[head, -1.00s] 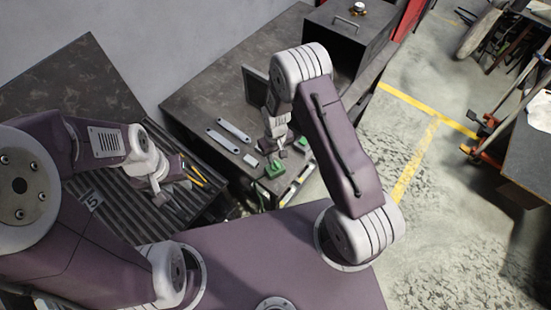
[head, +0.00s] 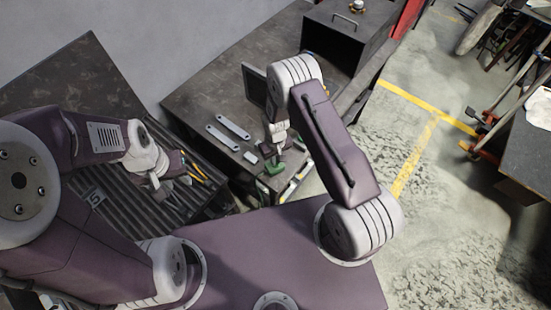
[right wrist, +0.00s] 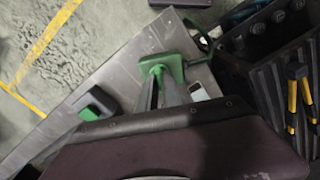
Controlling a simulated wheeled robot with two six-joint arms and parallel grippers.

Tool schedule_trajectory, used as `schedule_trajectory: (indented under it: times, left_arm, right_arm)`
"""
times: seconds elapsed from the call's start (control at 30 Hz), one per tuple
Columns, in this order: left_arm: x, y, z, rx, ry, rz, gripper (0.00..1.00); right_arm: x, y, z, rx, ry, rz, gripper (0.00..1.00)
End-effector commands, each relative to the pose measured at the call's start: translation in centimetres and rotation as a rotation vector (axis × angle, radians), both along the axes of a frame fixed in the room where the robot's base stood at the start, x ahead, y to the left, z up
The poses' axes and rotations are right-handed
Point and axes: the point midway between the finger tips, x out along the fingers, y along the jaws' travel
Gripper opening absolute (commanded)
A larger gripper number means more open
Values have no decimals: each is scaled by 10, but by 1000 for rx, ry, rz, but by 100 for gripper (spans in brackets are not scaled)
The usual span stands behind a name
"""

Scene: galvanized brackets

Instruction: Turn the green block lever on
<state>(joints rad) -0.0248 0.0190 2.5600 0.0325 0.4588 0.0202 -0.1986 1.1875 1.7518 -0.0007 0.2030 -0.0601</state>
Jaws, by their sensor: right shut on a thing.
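The green block (head: 274,168) sits near the front edge of the dark workbench; its lever is too small to make out in the head view. My right gripper (head: 276,150) points down over the block. In the right wrist view its fingers (right wrist: 162,88) are close together on the green lever part, which they mostly hide. My left gripper (head: 163,190) is over the ribbed dark surface at left, away from the block; its jaws are too small to judge.
Two flat grey brackets (head: 233,127) and a small pale piece (head: 250,157) lie left of the block. A second green piece (right wrist: 98,103) is nearby in the wrist view. A dark monitor (head: 254,86) and metal box (head: 345,38) stand behind. Yellow-handled tools (head: 196,172) lie by my left gripper.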

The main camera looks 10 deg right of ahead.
Motion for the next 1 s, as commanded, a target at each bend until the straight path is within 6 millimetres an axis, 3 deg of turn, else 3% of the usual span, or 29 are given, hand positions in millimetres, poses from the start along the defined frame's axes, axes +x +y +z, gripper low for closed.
schedule_trajectory:
  times: [1.0]
  left_arm:
    - [0, 0, -9, 0, 0, 0, 36]
  right_arm:
    - [1, 0, 1, 0, -2, -143, 0]
